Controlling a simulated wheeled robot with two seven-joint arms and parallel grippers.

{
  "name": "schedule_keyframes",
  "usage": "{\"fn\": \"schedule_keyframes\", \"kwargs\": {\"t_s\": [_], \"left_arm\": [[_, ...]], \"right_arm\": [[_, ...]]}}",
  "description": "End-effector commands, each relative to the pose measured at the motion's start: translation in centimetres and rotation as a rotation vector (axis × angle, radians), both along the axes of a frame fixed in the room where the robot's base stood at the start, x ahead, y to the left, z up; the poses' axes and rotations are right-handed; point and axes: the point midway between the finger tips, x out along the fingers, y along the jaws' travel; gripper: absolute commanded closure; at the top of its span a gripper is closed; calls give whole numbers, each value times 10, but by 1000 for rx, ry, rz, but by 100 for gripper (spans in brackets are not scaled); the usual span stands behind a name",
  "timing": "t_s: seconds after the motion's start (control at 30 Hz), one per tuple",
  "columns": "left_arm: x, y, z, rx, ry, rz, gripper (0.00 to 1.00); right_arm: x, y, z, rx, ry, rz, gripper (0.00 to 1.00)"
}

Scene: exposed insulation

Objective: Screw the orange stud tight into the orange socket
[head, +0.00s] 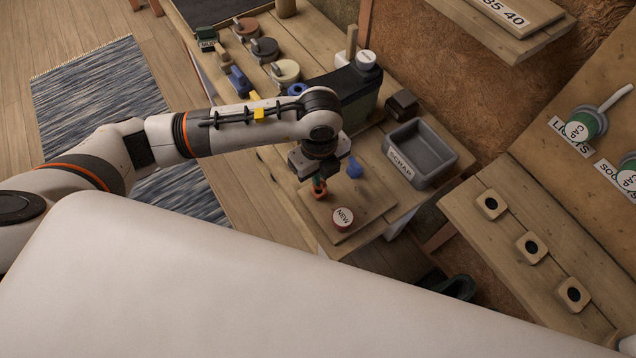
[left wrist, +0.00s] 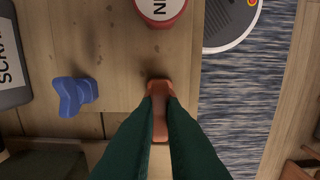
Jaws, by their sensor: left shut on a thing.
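My left gripper (head: 318,184) is pointed down over the wooden board at the end of the workbench. Its green fingers (left wrist: 160,100) are shut on an orange piece, which looks like the orange stud (left wrist: 158,87). The fingers partly cover it, and I cannot tell whether its lower end touches the board. The stud also shows in the head view (head: 319,191) as a small orange-red shape under the gripper. I cannot pick out the orange socket. My right gripper is not in view.
A blue stud-like piece (head: 355,168) and a round red-rimmed NEW label (head: 343,216) are close by on the board. A grey SCRAP bin (head: 420,153) stands to the right. Three pale blocks with dark holes (head: 532,247) sit on the right-hand bench. Several handled parts (head: 265,50) stand farther back.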

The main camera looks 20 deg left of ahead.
Motion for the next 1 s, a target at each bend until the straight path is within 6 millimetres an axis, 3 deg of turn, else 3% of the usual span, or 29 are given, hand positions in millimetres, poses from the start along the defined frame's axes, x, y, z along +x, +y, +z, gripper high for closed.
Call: {"fn": "schedule_keyframes", "kwargs": {"t_s": [0.37, 0.63, 1.0], "left_arm": [[0, 0, 7, 0, 0, 0, 100], [1, 0, 61, -1, -2, 0, 100], [46, 46, 123, 3, -3, 5, 100]], "right_arm": [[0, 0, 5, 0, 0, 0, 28], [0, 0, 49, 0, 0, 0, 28], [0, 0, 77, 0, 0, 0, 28]]}}
